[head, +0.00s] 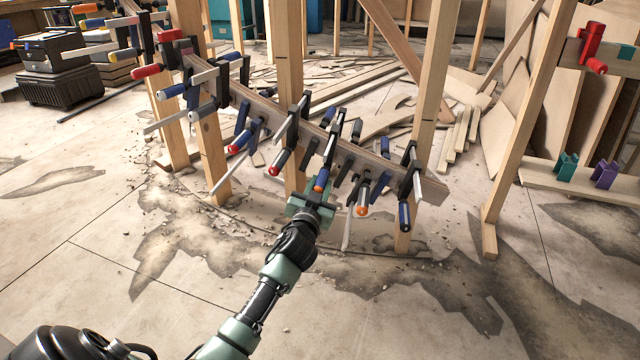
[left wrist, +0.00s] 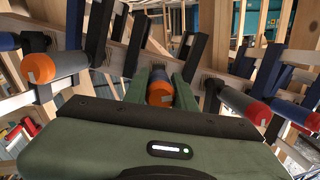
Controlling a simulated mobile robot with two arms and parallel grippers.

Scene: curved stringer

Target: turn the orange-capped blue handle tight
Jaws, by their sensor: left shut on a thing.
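The orange-capped blue handle (head: 321,181) is on a clamp near the middle of the curved wooden stringer (head: 345,150). My left gripper (head: 318,192) reaches up to it from below and is shut on it. In the left wrist view the orange cap (left wrist: 160,92) sits between the two green fingers of my left gripper (left wrist: 160,88). Most of the blue body is hidden by the fingers and cap. My right gripper is in neither view.
Close by are an orange-ended grey handle (head: 362,208) and a red-capped handle (head: 279,162). Several other clamps line the stringer, with wooden posts (head: 290,90) behind. Scrap boards lie beyond. The stained floor (head: 420,310) in front is mostly clear.

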